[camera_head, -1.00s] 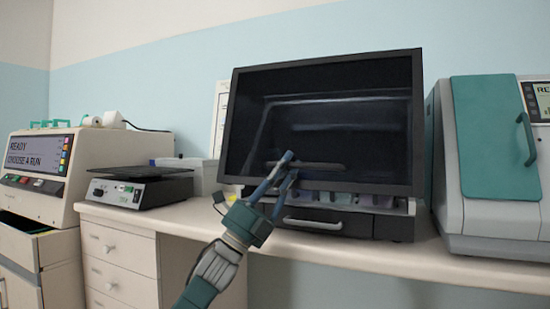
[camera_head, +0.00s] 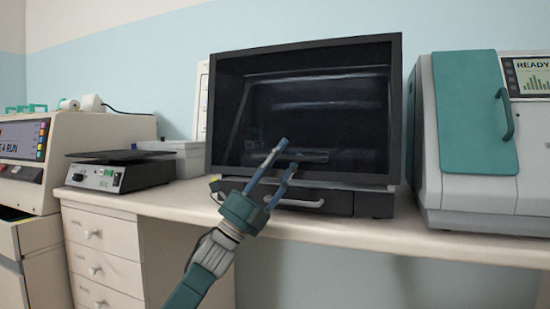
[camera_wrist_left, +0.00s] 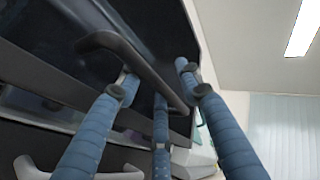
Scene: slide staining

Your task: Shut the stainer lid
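The stainer is the black cabinet (camera_head: 223,190) on the bench. Its lid (camera_head: 330,110) is a dark tinted pane in a black frame. The lid's lower edge is down close to the base, with only a thin light strip showing; I cannot tell if it is fully seated. The lid has a dark bar handle (camera_head: 312,157), which also crosses the left wrist view (camera_wrist_left: 140,65). My left gripper (camera_head: 286,154) is in front of the lid at this handle. Its blue fingers are spread, with the bar passing between them; contact is unclear. My right gripper is not in view.
A grey drawer handle (camera_head: 300,202) sits below the lid. A white machine with a teal door (camera_head: 475,110) stands close on the right. A black-topped device (camera_head: 120,175) and a grey box (camera_head: 185,160) are left. Free bench (camera_head: 165,205) lies before them.

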